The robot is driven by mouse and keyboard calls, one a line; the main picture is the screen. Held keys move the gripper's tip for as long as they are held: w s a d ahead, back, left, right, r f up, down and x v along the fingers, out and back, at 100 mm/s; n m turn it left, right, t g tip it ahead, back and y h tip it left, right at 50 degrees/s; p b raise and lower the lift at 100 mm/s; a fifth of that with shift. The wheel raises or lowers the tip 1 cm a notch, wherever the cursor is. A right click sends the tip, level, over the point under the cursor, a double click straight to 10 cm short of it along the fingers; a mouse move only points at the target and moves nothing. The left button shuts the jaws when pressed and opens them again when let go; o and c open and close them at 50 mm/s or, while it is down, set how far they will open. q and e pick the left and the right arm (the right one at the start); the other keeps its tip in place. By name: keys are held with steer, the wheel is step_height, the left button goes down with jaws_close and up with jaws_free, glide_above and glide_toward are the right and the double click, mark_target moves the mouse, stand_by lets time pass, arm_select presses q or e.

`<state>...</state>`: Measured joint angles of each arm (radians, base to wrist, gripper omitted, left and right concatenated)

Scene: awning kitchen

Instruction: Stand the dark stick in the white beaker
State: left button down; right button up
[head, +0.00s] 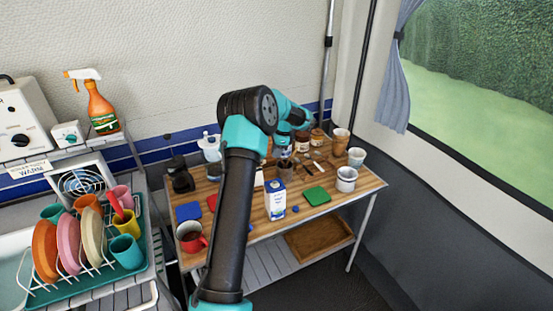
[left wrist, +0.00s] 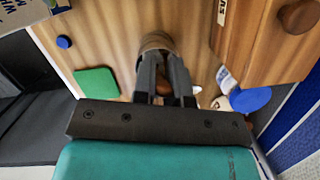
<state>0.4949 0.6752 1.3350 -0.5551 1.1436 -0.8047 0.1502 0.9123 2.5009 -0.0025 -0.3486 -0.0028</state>
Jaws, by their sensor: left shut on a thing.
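My left gripper (head: 285,150) reaches down over the wooden table, directly above a brown cup (head: 284,169). In the left wrist view, the left gripper (left wrist: 162,68) has its fingers close together on a small brown thing (left wrist: 162,89), mostly hidden between them. I cannot tell for sure whether this is the dark stick. The round brown cup (left wrist: 157,41) shows just past the fingertips. A white beaker (head: 357,157) stands upright at the right end of the table, apart from the gripper. My right gripper is not in view.
A white pot (head: 346,179) stands in front of the beaker, and a terracotta cup (head: 340,141) behind it. A milk carton (head: 276,200) stands near the front edge. A green cloth (head: 316,196) lies flat beside it. Jars (head: 302,141) stand at the back.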

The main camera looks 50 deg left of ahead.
arm_select(q)
steer(key=shift+w+x, duration=0.15)
steer(key=shift+x, duration=0.65)
steer(key=shift+w+x, duration=0.15)
steer(key=shift+x, duration=0.6)
steer(key=shift+d+f, duration=0.2)
steer(key=shift+f, duration=0.1)
steer(key=c, duration=1.2)
jaws_free()
steer(key=shift+o, duration=0.2)
steer(key=shift+r, duration=0.15)
steer(key=v, duration=1.2)
